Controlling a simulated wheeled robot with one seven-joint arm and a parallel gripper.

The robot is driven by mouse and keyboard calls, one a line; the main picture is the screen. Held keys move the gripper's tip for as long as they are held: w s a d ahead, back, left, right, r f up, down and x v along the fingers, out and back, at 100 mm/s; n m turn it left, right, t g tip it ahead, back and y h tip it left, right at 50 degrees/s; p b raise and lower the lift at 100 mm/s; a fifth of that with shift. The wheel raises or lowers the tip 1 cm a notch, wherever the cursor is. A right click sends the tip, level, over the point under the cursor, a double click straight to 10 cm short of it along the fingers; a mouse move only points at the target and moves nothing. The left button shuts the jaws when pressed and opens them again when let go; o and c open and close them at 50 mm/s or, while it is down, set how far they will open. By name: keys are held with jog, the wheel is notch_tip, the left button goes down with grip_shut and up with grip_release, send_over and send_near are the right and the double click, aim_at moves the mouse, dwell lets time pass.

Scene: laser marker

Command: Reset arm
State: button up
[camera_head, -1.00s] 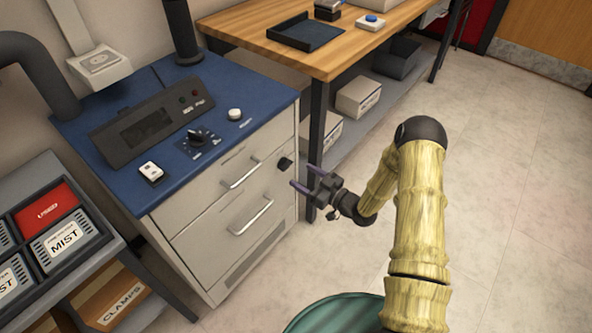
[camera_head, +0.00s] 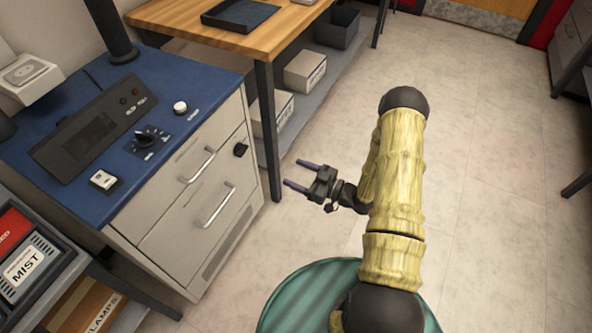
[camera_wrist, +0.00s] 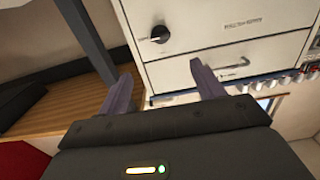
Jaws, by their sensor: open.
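My gripper (camera_head: 300,176) is open and empty in the head view, held in the air over the floor to the right of the blue-topped cabinet (camera_head: 152,232). My yellow arm bends down to it from the right. In the wrist view my gripper (camera_wrist: 165,85) shows two purple fingers spread apart with nothing between them. Beyond them is the cabinet's white front (camera_wrist: 205,25), with a black knob and a drawer handle. The fingers appear clear of the cabinet.
A wooden table (camera_head: 225,38) with a dark tray (camera_head: 240,15) stands behind. White boxes (camera_head: 305,70) sit on its lower shelf. A rack with a MIST bin (camera_head: 25,265) is at the lower left. The floor (camera_head: 480,150) at right is open.

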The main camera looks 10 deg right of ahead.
jog(key=w+d+r+m+g+h, duration=0.2)
jog(key=d+r+m+g+h, duration=0.3)
jog(key=r+h, duration=0.65)
jog(key=s+a+r+m+g+h, duration=0.1)
jog(key=s+r+m+g, duration=0.2)
jog(key=s, duration=0.6)
jog(key=s+r+m+h, duration=0.2)
jog(key=s+r, duration=0.3)
jog(key=s, duration=0.4)
notch_tip(320, 180, up, 29)
jog(key=p, duration=2.8)
jog(key=shift+a+f+p, duration=0.15)
jog(key=shift+a+p, duration=0.05)
jog(key=shift+p, duration=0.1)
jog(key=shift+s, duration=0.1)
